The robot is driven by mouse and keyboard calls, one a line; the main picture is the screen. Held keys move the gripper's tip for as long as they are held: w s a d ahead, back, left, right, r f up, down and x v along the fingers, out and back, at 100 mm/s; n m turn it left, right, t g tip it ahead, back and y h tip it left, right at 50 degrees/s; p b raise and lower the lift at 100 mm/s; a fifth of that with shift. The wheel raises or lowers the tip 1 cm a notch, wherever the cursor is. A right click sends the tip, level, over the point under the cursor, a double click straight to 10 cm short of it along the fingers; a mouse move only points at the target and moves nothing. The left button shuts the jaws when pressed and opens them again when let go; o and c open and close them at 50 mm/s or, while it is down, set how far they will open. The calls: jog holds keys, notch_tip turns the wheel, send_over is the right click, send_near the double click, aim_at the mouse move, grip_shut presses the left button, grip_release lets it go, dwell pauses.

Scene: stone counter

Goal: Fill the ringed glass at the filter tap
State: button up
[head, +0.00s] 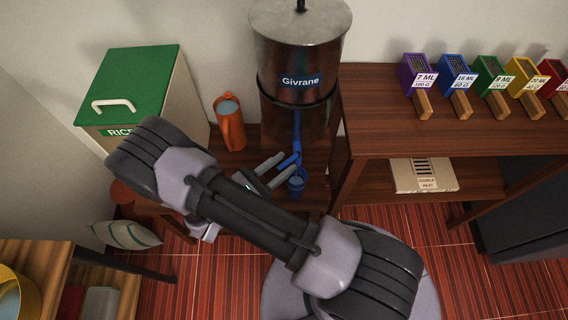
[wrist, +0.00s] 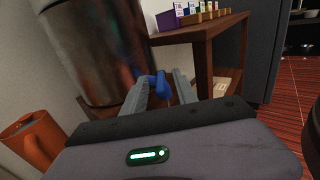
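The metal filter (head: 300,60), labelled Givrane, stands at the back centre with a blue tap (head: 296,130) on its front. A small blue glass (head: 297,186) stands below the tap, partly behind a finger. A ring on it and its water level are too small to tell. My gripper (head: 286,164) is at the tap, just above and left of the glass. In the wrist view the two fingers (wrist: 160,92) stand apart, with the blue tap (wrist: 158,82) showing between their ends. I cannot tell whether they touch it. The glass is hidden there.
An orange jug (head: 231,125) with pale contents stands left of the filter. A green-lidded rice bin (head: 128,85) is further left. Red flooring lies in front.

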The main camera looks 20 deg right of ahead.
jog(key=shift+w+d, duration=0.2)
jog(key=shift+d, duration=0.3)
grip_shut()
dwell(1.1)
